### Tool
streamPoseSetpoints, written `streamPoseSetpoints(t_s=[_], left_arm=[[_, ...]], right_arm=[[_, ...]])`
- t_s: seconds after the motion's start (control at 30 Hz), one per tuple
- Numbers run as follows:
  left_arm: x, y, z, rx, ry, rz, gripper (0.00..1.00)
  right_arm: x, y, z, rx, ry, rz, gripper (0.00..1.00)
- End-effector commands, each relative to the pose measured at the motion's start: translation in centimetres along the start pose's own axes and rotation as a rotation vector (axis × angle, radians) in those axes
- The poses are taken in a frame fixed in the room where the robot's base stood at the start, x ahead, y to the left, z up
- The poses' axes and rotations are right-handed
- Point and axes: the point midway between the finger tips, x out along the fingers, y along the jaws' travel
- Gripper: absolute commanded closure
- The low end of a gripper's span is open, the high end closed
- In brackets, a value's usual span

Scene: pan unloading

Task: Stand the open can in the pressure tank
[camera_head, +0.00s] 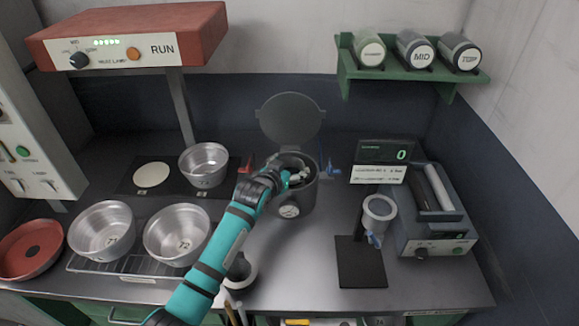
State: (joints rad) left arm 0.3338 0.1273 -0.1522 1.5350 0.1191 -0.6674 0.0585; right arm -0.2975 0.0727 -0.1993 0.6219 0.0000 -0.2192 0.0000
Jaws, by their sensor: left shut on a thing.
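The pressure tank (293,205) is a dark grey pot with a round gauge on its front, standing at the middle of the bench. Its round lid (290,117) stands open behind it. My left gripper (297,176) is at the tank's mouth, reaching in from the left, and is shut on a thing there. That thing appears to be the open can, but the gripper and the tank rim hide nearly all of it. I cannot tell whether it touches the tank's floor. My right gripper is not in view.
Metal pans (101,230) and (177,235) sit on a wire rack at left, with another pan (204,165) behind. A red pan (31,249) is at far left. A cup (378,212) on a stand and a grey machine (430,215) are at right.

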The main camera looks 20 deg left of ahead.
Motion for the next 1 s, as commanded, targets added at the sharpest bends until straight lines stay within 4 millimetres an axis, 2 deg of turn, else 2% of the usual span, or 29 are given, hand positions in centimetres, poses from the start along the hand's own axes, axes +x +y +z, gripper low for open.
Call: streamPoseSetpoints(t_s=[0.2,0.23,0.33,0.63,0.77,0.87,1.0], left_arm=[[0.1,0.0,0.1,0.000,0.005,0.000,0.81],[0.1,0.0,0.4,0.000,0.000,0.000,0.21],[0.1,0.0,0.3,0.000,0.000,0.000,0.09],[0.1,0.0,0.1,0.000,0.000,0.000,0.09],[-0.4,0.0,-1.1,0.000,0.003,0.000,0.09],[-1.9,0.0,-0.6,0.001,0.001,0.000,0.09],[-4.9,0.0,-0.6,0.001,0.001,0.000,0.09]], right_arm=[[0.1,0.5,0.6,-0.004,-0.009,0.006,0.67],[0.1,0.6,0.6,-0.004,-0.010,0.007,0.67],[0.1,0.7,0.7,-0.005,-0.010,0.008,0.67],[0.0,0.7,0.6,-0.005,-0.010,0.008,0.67],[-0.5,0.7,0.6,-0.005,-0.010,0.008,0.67],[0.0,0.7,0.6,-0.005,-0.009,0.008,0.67],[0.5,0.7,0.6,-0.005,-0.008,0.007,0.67]])
